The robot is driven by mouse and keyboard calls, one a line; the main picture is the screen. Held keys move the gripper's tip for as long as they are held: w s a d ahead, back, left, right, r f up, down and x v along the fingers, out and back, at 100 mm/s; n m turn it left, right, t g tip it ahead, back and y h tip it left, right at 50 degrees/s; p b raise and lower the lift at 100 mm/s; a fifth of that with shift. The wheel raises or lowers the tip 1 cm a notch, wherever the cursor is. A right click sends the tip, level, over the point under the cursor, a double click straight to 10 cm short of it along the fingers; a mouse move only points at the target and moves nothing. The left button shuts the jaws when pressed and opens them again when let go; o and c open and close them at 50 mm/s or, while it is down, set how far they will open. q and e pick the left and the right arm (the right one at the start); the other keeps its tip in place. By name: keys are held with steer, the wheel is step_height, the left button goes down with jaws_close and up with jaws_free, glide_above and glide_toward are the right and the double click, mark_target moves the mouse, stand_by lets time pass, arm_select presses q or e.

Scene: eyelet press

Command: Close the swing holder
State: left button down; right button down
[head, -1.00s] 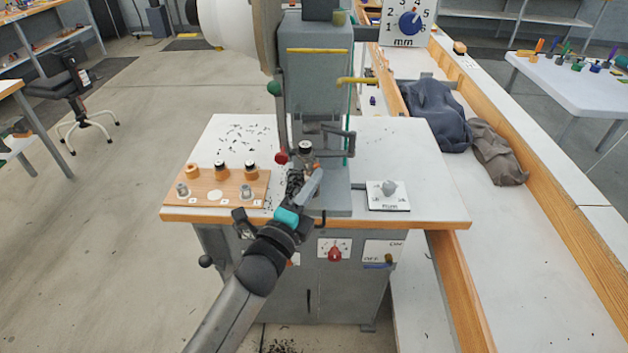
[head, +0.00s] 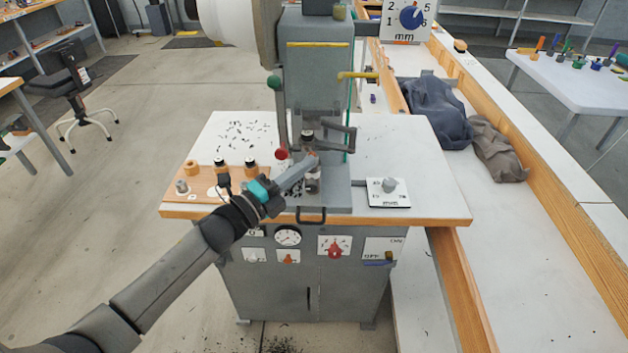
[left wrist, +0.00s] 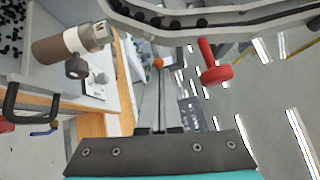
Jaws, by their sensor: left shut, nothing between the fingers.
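The press (head: 318,80) stands on the bench, with a dark bent arm (head: 338,128) at its right side that looks like the swing holder. Its free end comes near the press centre. I cannot tell whether it is fully closed. My left gripper (head: 314,159) reaches in from the left, shut and empty, just below the press head and close to the arm's left end. Contact is unclear. A metal post (head: 313,184) stands below it. The left wrist view shows a brown, white and grey cylinder (left wrist: 70,42) at upper left. My right gripper is not in view.
A red ball knob (head: 281,154) is just left of my gripper. A black handle (head: 311,215) is at the front edge. The bench's right back is clear.

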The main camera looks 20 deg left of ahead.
arm_select(q)
steer(key=m+g+h+b, duration=0.1)
steer(key=w+a+m+g+h+b, duration=0.1)
steer(key=h, duration=0.1)
steer(key=shift+b, duration=0.3)
steer(key=shift+s+f+g, duration=0.1)
steer(key=shift+g, duration=0.2)
